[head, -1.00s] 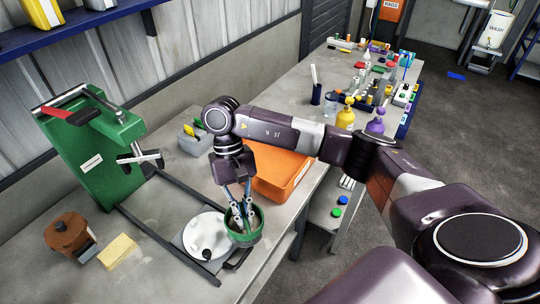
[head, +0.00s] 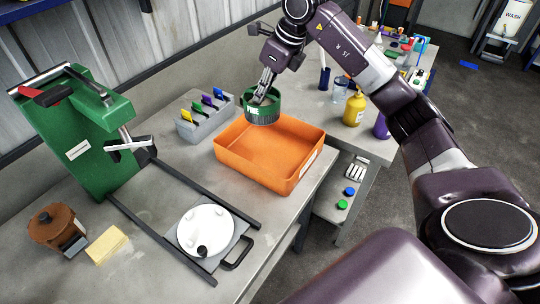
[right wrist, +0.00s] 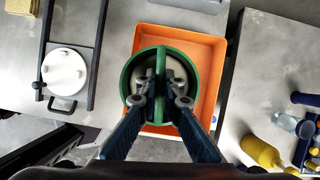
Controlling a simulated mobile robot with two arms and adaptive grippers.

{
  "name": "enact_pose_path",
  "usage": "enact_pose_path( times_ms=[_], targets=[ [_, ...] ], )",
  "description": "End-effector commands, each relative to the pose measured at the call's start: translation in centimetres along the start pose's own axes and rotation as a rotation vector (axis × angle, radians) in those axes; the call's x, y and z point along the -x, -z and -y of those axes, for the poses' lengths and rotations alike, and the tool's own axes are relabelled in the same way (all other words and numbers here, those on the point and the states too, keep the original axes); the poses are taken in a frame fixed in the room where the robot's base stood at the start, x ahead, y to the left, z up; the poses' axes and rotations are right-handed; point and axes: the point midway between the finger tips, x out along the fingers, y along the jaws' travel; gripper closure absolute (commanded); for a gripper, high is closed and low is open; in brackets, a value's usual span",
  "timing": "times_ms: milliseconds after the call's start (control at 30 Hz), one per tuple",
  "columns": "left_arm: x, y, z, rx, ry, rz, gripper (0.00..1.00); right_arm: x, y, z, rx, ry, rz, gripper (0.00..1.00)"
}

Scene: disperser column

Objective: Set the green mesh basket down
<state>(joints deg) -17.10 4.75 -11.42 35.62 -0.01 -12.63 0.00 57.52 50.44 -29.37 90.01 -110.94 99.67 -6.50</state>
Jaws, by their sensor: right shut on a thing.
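The round green mesh basket (head: 262,118) is held in my right gripper (head: 264,90), which reaches down from above in the head view. In the right wrist view the same gripper (right wrist: 162,88) is shut on a bar across the middle of the basket (right wrist: 127,85). An orange tray (head: 243,166) lies on the bench in front of and below the basket; in the right wrist view the tray (right wrist: 205,105) shows behind the basket. The basket looks level and above the tray, but its exact height is hard to tell. My left gripper is not in view.
A grey holder (head: 206,125) with coloured-handled tools stands left of the tray. The green press-like stand (head: 85,145) and a white round plate (head: 206,230) on a sliding frame are at left. A yellow bottle (head: 354,109) stands on the right-hand bench.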

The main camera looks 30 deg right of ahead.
Motion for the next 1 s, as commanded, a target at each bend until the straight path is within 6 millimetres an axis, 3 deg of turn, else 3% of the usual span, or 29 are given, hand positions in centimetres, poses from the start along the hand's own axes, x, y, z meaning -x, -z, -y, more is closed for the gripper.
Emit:
enact_pose_path(
  times_ms=[133, 233, 700, 1000],
  targets=[
    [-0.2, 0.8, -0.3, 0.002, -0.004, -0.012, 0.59, 0.5, -0.2, 0.9, -0.093, 0.038, -0.001, 1.0],
    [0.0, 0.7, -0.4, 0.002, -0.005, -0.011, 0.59, -0.4, 0.3, 1.1, -0.112, 0.044, -0.005, 1.0],
    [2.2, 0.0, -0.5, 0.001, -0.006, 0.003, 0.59, -11.1, 4.8, 0.9, -0.112, 0.039, -0.006, 1.0],
    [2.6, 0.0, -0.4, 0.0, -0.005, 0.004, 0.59, -14.1, 5.9, 1.0, -0.111, 0.043, -0.002, 1.0]
  ],
)
